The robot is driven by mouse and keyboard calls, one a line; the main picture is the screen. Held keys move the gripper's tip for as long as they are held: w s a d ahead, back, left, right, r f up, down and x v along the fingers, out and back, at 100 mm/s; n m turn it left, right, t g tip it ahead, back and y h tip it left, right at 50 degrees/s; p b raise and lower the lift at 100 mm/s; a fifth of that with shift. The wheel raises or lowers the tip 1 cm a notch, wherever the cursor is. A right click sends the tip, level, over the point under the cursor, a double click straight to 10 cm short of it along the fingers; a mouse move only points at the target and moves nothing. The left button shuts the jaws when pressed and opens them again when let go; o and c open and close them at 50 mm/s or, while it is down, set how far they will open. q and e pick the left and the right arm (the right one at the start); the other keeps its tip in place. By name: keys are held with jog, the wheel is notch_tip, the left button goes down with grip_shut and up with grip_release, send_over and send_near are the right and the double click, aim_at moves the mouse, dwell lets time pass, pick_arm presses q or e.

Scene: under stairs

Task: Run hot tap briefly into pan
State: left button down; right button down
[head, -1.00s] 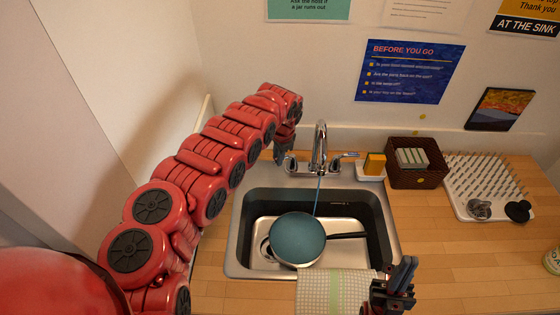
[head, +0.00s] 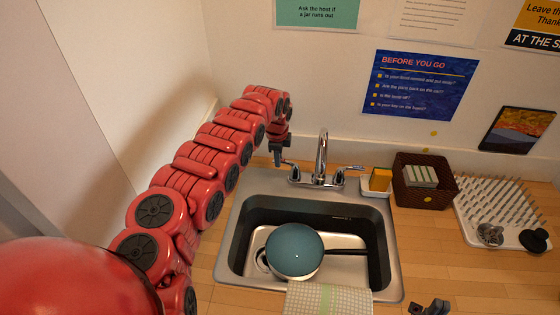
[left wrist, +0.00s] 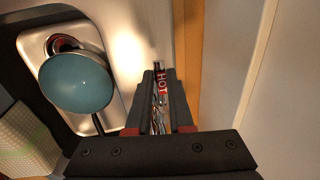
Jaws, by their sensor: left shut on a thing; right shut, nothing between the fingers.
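The pan (head: 294,250), round and teal inside with a dark handle to the right, sits in the sink (head: 348,270); it also shows in the left wrist view (left wrist: 76,80). I cannot tell how much water it holds. The chrome faucet (head: 321,155) stands behind it, with no stream visible from the spout. My left gripper (head: 281,160) is shut on the left tap handle, the hot tap (left wrist: 160,100), marked with a red HOT label; the fingers hide much of the handle. My right gripper (head: 432,306) is shut and empty at the bottom edge, mostly cut off.
A checked towel (head: 330,299) hangs over the sink's front edge. A yellow sponge (head: 380,179) in a dish, a brown basket (head: 410,198) and a white drying rack (head: 470,230) stand right of the faucet. The wooden counter (head: 425,262) right of the sink is mostly clear.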

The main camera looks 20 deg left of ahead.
dwell(0.3)
pick_arm(q)
jog(key=c, duration=0.8)
grip_release()
jog(key=shift+r, duration=0.65)
jog(key=s+r+b, duration=0.3)
jog(key=r+b, duration=0.2)
jog(key=r, duration=1)
jog(key=shift+d+r, duration=0.4)
jog(key=shift+s, duration=0.1)
